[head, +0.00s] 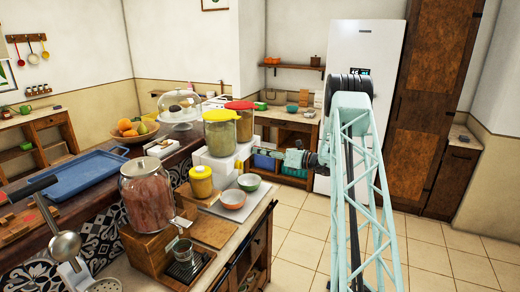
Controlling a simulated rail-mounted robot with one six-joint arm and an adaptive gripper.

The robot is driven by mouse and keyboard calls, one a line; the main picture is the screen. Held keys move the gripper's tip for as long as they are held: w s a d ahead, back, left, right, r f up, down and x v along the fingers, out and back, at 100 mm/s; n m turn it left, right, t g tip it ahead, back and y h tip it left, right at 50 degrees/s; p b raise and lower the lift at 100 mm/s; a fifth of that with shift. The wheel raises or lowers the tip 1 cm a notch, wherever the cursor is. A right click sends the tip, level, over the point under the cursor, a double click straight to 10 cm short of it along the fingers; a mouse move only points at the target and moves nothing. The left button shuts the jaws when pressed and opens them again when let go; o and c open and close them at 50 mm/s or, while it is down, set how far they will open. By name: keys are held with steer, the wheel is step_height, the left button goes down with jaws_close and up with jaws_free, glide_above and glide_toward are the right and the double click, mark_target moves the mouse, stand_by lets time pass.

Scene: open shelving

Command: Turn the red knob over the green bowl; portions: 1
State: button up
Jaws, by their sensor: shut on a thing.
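The green bowl (249,183) stands on a grey mat on the counter, just behind an orange-red bowl (233,199). Above and behind them stand two clear dispensers on a white base (216,161), one with a yellow lid (221,115) and one with a red lid (240,105). My gripper (280,156) reaches in from the right, at the front of the red-lidded dispenser, above and right of the green bowl. It is shut on the red knob, which is too small and covered to make out. The inside of the green bowl is too small to judge.
A yellow jar (201,182) stands left of the bowls. A large glass jar (148,195) with a tap sits on a wooden box, near a metal cup (183,249). A blue tray (85,172) lies at the left. The tiled floor right of the counter is clear.

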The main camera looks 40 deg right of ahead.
steer(key=shift+d+m+g+y+p, duration=0.1)
steer(key=shift+m+g+y+p, duration=0.1)
steer(key=shift+m+p, duration=2)
steer(key=shift+d+m+g+y+p, duration=0.15)
steer(key=shift+m+p, duration=1.15)
steer(key=shift+m, duration=1.8)
steer(key=shift+a, duration=0.1)
steer(key=o, duration=0.9)
steer(key=shift+v, duration=6)
steer(key=shift+w+r, duration=0.1)
